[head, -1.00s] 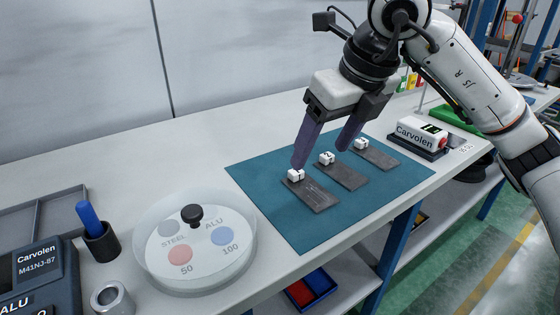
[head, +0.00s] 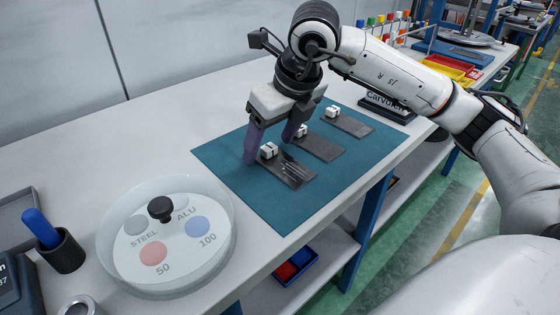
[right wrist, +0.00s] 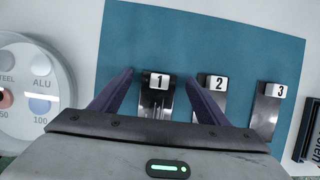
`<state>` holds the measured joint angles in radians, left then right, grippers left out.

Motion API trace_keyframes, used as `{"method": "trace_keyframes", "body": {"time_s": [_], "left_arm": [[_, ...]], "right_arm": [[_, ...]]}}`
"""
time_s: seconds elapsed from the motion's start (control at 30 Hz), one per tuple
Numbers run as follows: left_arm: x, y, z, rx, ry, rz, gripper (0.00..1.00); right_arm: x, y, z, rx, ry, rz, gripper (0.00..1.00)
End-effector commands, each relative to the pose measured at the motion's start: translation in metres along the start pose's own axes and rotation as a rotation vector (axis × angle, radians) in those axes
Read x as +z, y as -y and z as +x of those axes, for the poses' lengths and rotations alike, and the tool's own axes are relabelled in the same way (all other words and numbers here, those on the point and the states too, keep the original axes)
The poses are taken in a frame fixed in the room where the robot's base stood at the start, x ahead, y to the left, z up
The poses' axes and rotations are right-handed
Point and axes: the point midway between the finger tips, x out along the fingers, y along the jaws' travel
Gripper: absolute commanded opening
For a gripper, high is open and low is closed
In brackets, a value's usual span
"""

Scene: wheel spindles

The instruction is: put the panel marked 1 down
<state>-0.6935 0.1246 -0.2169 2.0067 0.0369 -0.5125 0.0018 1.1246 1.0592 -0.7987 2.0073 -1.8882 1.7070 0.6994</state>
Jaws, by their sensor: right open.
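The panel marked 1 (head: 286,172) is a dark flat strip with a white numbered block at its far end. It lies on the teal mat (head: 250,200), nearest the round dish of the panels there. My right gripper (head: 270,148) is open, with its purple fingers at the block end of this panel. In the right wrist view the panel marked 1 (right wrist: 157,100) shows between the two spread fingers (right wrist: 159,80), with a gap on each side. Its near end is hidden behind the gripper body. My left gripper is not in view.
The panel marked 2 (head: 320,147) and the panel marked 3 (head: 350,127) lie alongside on the mat. A round clear dish (head: 225,240) stands at the left, by a cup (head: 62,252) with a blue handle. The mat's front part is bare.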

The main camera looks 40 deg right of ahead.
Motion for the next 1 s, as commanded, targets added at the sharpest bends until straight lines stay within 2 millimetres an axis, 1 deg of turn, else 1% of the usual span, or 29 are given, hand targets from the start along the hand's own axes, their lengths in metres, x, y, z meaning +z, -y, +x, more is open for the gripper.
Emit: {"method": "trace_keyframes", "body": {"time_s": [0.03,0.1,0.27,0.3,0.37,0.5,0.6,0.77,0.83,0.93,1.0], "left_arm": [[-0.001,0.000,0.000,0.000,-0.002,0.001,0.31],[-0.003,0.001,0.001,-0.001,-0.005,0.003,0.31],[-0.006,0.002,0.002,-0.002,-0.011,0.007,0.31],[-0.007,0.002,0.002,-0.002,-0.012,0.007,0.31],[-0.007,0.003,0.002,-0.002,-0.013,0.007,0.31],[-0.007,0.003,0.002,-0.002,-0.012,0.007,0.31],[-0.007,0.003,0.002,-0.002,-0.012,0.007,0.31],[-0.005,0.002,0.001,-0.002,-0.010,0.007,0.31],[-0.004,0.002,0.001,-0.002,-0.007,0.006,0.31],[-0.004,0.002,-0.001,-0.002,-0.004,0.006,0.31],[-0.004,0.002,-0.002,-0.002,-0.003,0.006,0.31]], "right_arm": [[-0.001,0.000,0.004,0.001,-0.002,-0.001,0.69],[0.000,-0.001,0.006,0.001,0.000,-0.001,0.69],[0.000,-0.001,0.005,0.001,0.000,-0.001,0.69],[0.000,-0.001,0.005,0.001,0.000,-0.001,0.65],[0.000,-0.001,0.005,0.001,0.000,-0.001,0.55],[0.000,-0.001,0.005,0.001,0.000,-0.001,0.32],[0.000,-0.001,0.005,0.001,0.001,-0.001,0.18],[0.001,-0.001,0.004,0.001,0.002,-0.001,0.18],[0.002,-0.001,0.001,0.001,0.003,-0.001,0.18],[0.008,-0.001,-0.011,0.002,0.007,0.000,0.18],[0.013,-0.001,-0.024,0.002,0.007,0.000,0.18]]}}
